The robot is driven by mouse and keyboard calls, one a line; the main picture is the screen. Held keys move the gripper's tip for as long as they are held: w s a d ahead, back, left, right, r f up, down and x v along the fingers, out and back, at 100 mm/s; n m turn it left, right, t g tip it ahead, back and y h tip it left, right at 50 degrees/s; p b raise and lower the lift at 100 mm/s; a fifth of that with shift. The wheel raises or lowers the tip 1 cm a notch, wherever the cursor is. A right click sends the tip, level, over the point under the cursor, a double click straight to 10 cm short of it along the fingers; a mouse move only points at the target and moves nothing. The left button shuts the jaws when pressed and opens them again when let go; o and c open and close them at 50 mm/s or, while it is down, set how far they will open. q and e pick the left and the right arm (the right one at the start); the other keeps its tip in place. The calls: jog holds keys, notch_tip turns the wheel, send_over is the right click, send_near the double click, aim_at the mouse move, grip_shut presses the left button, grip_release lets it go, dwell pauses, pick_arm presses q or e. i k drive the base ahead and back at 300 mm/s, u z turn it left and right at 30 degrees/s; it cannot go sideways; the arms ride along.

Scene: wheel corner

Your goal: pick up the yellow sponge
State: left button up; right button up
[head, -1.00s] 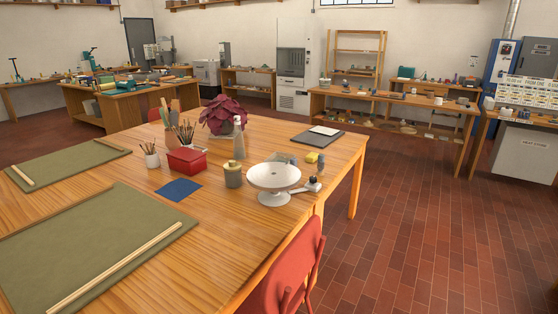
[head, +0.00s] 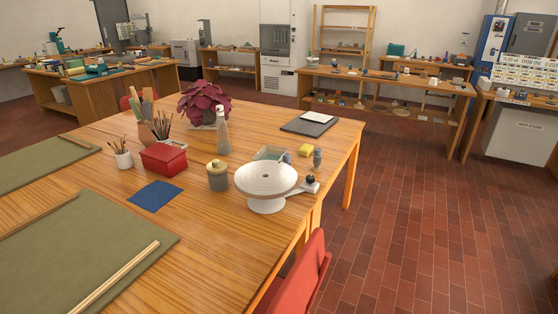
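The yellow sponge (head: 306,150) lies on the wooden table (head: 210,235), towards its far right part. It is behind the white turntable wheel (head: 267,180) and left of a small grey bottle (head: 317,158). A clear greenish container (head: 271,154) is just left of it. Neither of my grippers shows in the head view.
A dark clipboard (head: 308,123) lies behind the sponge. A lidded grey jar (head: 217,175), red box (head: 163,158), spray bottle (head: 222,132) and plant (head: 203,103) stand left. A red chair (head: 300,278) is at the right edge. Tiled floor (head: 400,220) is open on the right.

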aim_at(306, 149)
jog(key=z, duration=0.2)
jog(key=k, duration=0.45)
jog(key=z, duration=1.1)
jog(key=i, duration=3)
jog(key=u, duration=1.35)
jog(key=i, duration=0.8)
jog(key=u, duration=0.85)
